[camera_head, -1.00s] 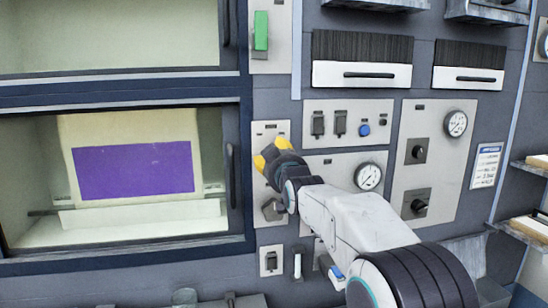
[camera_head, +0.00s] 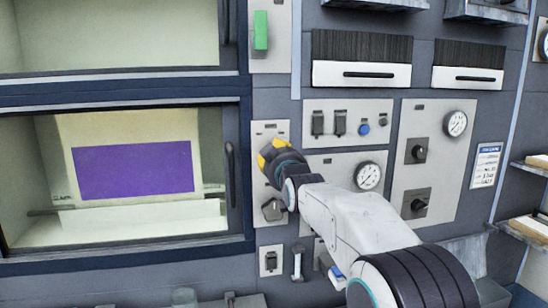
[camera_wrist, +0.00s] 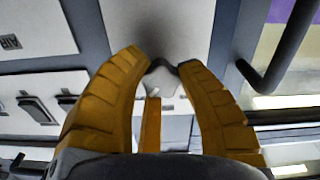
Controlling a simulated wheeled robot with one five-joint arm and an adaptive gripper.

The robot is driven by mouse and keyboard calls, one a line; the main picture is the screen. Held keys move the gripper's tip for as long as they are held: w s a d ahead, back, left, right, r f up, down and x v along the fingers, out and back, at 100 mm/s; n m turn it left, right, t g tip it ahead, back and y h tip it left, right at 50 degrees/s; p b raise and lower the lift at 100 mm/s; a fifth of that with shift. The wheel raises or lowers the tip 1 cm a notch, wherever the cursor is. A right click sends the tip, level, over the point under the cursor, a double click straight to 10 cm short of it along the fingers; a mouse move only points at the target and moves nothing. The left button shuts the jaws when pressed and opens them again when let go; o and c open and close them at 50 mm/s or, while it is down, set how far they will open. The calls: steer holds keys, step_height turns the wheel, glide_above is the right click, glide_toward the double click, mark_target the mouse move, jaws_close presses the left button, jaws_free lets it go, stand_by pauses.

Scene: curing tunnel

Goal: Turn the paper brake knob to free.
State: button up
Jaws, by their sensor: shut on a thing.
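My gripper (camera_head: 271,152) is at a narrow light plate (camera_head: 270,129) just right of the lower window. A second dark knob (camera_head: 271,209) sits lower on the same plate, apart from my gripper.
The window's upright handle (camera_head: 231,175) is close left of my gripper. A switch panel (camera_head: 348,110) and a gauge (camera_head: 368,176) are to the right. Below are a small switch (camera_head: 270,261) and a lever (camera_head: 297,262). My arm crosses in front of the lower panel.

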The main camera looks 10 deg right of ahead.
steer(key=f+n+b, duration=0.1)
steer(key=n+b, duration=0.2)
steer(key=n, duration=0.1)
steer(key=shift+w+f+b, duration=0.1)
steer(key=shift+f+b, duration=0.25)
steer(key=shift+b, duration=0.05)
steer(key=n+b, duration=0.3)
steer(key=shift+r+n, duration=0.15)
steer(key=shift+n, duration=0.25)
steer(key=n, duration=0.3)
steer(key=n+b, duration=0.1)
steer(key=shift+d+r, duration=0.1)
steer(key=shift+r, duration=0.15)
steer(key=shift+r+n, duration=0.15)
steer(key=shift+n, duration=1.2)
steer(key=shift+r+n, duration=0.15)
steer(key=shift+n, duration=1.2)
steer(key=shift+r, duration=0.1)
steer(key=o, duration=1.2)
steer(key=shift+d, duration=0.2)
steer(key=shift+c, duration=0.2)
steer(key=shift+o, duration=0.2)
steer(key=shift+a+r, duration=0.1)
